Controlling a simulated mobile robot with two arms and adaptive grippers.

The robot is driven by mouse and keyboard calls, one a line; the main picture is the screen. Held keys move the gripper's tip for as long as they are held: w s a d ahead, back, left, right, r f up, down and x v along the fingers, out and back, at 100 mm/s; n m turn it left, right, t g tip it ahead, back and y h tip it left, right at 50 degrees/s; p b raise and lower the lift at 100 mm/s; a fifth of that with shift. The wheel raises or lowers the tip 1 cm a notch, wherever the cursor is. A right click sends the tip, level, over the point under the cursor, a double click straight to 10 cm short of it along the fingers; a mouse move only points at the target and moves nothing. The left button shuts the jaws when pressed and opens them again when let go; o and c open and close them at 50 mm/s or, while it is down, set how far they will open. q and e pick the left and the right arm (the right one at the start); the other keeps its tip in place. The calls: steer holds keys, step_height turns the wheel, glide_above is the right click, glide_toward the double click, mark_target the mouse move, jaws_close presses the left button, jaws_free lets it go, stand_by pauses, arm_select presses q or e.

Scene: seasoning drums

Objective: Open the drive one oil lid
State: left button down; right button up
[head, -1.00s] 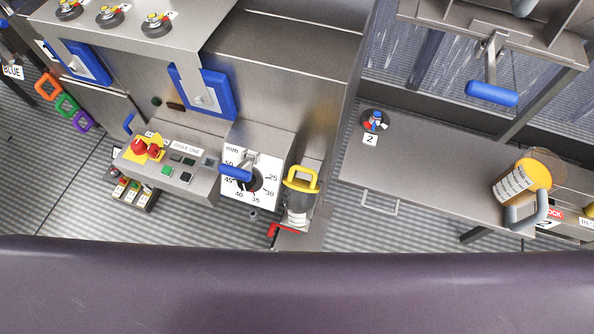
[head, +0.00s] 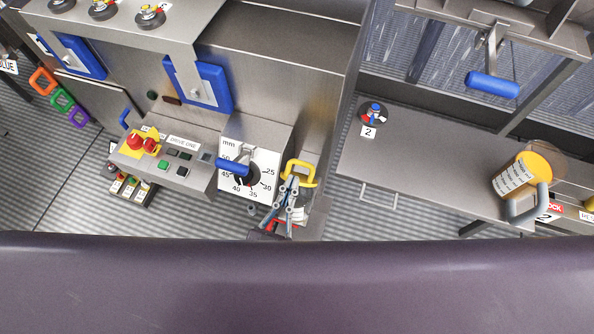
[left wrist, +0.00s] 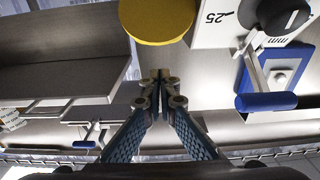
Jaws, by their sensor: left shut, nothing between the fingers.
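The yellow oil lid with its loop handle (head: 301,171) sits on the drive one oil container, right of the white mm dial (head: 247,172). The lid looks shut. My left gripper (head: 291,181) is in front of the container, its fingertips close to the yellow handle; I cannot tell if they touch it. It partly hides the container. In the left wrist view the yellow lid (left wrist: 157,22) shows as a round disc at the top, and my shut, empty left gripper (left wrist: 159,76) points toward it with a gap visible in the picture. My right gripper is not in view.
A blue-handled crank (head: 233,167) on the dial stands close left of the lid. The drive one button panel (head: 170,160) is further left. A steel table (head: 430,170) with an orange-lidded container (head: 520,174) is to the right.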

mark_target(303, 162)
arm_select(q)
steer(key=shift+w+d+f, duration=0.25)
steer(key=shift+w+f, duration=0.2)
steer(key=shift+w, duration=0.25)
steer(key=shift+w+d+f, duration=0.2)
steer(key=shift+w+f, duration=0.2)
steer(key=shift+w, duration=0.3)
steer(key=shift+w+d+f, duration=0.25)
steer(key=shift+w+f, duration=0.2)
steer(key=shift+w, duration=0.25)
steer(key=shift+r, duration=0.1)
steer(key=shift+w+r+p, duration=0.15)
steer(key=shift+r+p, duration=0.05)
steer(key=shift+p, duration=0.5)
steer(key=shift+w+g+p, duration=0.1)
steer(key=shift+g+p, duration=0.2)
steer(key=shift+p, duration=0.1)
steer(key=w+g+p, duration=0.1)
steer(key=p, duration=0.3)
steer(key=w+d+r+g+y+p, duration=0.1)
steer(key=g+p, duration=0.1)
steer(key=p, duration=0.3)
steer(key=shift+w+p, duration=0.25)
steer(key=shift+p, duration=0.05)
steer(key=shift+w+d+f+p, duration=0.15)
steer(key=shift+w+f+p, duration=0.05)
steer(key=shift+w+p, duration=0.25)
steer(key=shift+x, duration=1.25)
steer(key=shift+w, duration=0.1)
